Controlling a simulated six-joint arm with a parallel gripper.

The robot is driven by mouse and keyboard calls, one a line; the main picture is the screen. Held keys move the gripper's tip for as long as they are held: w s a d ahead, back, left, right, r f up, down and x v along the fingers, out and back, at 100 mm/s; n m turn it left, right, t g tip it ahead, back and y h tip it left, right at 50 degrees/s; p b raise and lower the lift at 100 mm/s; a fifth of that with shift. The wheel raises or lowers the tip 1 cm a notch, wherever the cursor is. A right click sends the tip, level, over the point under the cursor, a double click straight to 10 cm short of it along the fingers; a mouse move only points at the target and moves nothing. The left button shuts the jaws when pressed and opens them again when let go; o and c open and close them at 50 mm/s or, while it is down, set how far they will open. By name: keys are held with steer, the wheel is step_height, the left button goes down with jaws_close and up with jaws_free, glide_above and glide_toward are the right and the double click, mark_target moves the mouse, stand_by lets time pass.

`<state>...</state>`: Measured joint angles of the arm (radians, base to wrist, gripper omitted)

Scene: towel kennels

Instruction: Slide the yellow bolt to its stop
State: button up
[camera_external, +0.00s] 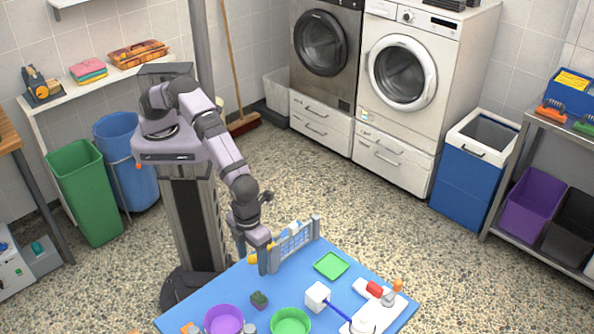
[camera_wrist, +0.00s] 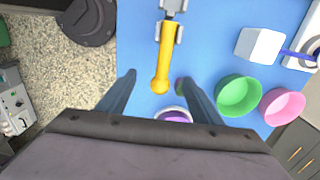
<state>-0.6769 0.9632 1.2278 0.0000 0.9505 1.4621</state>
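The yellow bolt (camera_wrist: 165,57) is a rod with a round knob at its near end. In the wrist view it runs up from between my fingers into grey brackets (camera_wrist: 174,33). In the outside view, a bit of the yellow bolt (camera_external: 253,260) shows beside my gripper (camera_external: 262,258), at the left end of a small grey-blue gate (camera_external: 294,241) at the table's back edge. My gripper also shows in the wrist view (camera_wrist: 160,100), with its fingers wide apart. The knob lies between the fingertips in that view, and I see no contact. My gripper partly hides the bolt outside.
The blue table (camera_external: 225,290) holds a purple bowl (camera_external: 224,320), a green bowl (camera_external: 291,322), a small dark green item (camera_external: 259,299), a white block (camera_external: 317,297) with a blue handle, and a green tray (camera_external: 331,265).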

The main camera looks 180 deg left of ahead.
steer(key=c, duration=1.1)
steer(key=shift+s+a, duration=0.15)
steer(key=shift+a, duration=0.05)
steer(key=shift+s+a, duration=1.05)
steer(key=o, duration=1.4)
steer(key=shift+r, duration=0.15)
steer(key=shift+r+p, duration=3.65)
steer(key=shift+r, duration=1.25)
